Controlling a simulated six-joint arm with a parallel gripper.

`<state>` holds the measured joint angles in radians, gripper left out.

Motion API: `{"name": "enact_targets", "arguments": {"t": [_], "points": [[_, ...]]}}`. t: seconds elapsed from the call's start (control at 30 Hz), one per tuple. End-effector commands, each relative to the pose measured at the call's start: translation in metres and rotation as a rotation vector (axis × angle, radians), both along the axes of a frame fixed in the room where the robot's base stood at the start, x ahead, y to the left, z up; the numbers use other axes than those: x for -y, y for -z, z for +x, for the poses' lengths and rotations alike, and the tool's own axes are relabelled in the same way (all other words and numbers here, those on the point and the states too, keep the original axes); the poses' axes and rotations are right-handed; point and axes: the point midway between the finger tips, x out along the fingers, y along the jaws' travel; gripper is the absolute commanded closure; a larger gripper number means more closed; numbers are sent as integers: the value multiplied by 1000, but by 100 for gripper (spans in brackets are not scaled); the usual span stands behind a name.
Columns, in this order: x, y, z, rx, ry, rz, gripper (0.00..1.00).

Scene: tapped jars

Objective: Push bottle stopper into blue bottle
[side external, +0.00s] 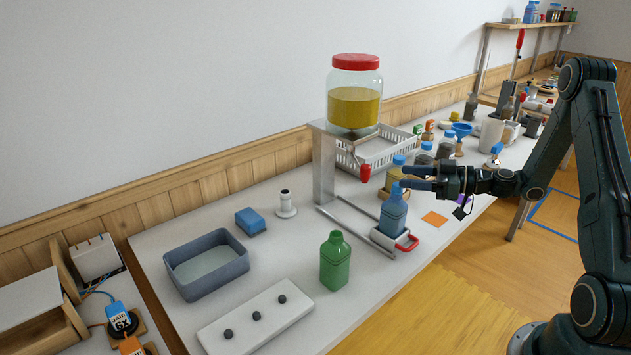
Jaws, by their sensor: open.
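The blue bottle (393,217) stands upright on a small white base with a red handle, at the front of the jar stand. My gripper (406,177) comes in level from the right, with its open fingers at the bottle's neck and top. I cannot tell whether they touch it, and they partly hide its mouth. Three small dark stoppers, including the right one (282,298), sit in a row on a white block (300,310) at the front of the table. I see no stopper between my fingers.
A large jar of yellow liquid (354,105) with a red lid stands on a metal stand (324,165), its red-handled tap just left of the blue bottle. A green bottle (335,262), grey basin (205,265) and blue sponge (250,221) are to the left. Several bottles crowd behind my gripper.

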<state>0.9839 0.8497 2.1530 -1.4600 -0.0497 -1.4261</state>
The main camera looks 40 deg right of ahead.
Motion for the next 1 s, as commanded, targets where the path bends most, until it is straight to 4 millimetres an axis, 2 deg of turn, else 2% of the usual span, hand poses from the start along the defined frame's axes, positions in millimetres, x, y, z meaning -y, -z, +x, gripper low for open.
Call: {"name": "enact_targets", "arguments": {"t": [0.2,0.4,1.0], "points": [[0,-26,0,4,0,0,48],[0,-40,0,5,0,2,48],[0,-44,0,4,0,3,48]]}}
